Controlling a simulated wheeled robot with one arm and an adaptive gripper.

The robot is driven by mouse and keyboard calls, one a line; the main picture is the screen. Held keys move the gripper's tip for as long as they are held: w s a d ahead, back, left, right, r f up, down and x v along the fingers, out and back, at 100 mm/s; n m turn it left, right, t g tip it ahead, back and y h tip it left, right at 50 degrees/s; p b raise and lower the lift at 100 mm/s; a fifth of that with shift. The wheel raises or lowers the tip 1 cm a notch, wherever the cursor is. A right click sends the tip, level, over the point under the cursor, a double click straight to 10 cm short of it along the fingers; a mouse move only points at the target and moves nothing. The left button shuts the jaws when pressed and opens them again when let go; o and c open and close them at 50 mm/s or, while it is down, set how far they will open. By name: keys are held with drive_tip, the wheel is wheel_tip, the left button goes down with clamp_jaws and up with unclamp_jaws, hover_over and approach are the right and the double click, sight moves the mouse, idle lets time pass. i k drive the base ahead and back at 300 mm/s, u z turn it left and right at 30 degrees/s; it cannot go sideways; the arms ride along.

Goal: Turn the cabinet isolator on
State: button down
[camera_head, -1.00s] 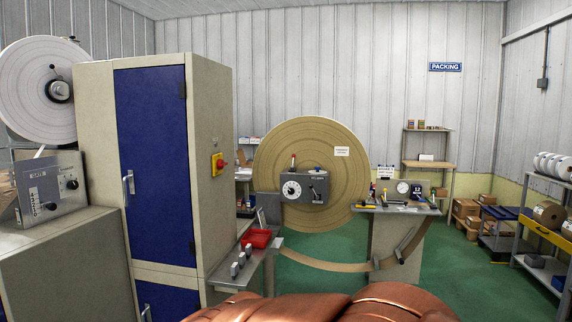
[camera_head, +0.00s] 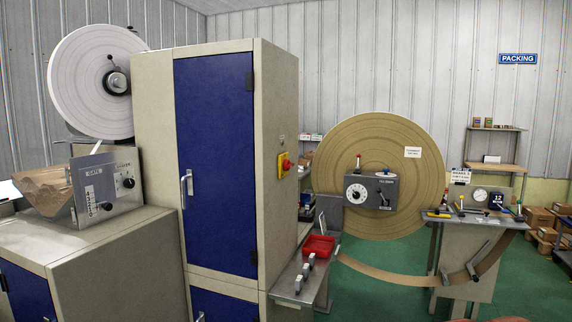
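The cabinet (camera_head: 280,120) is tall and beige with a blue door (camera_head: 214,165) and a metal handle. The isolator (camera_head: 285,164), a red knob on a yellow plate, sits on the cabinet's right side face at about mid-height. It is small in the picture, and I cannot tell which position its knob is in. My gripper is not in view. Only a reddish-brown bit of what may be my own body shows at the bottom edge.
A steel shelf (camera_head: 290,286) with a red tray (camera_head: 319,247) juts out below the isolator. A big brown reel (camera_head: 400,140) stands right of the cabinet, with a workbench (camera_head: 465,236) farther right. A beige counter (camera_head: 95,243) stands left. Green floor shows between the shelf and workbench.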

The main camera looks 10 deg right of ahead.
sight(287, 164)
drive_tip(key=i, duration=0.25)
drive_tip(key=z, duration=1.2)
drive_tip(key=i, duration=2.95)
drive_tip(key=u, duration=3.2)
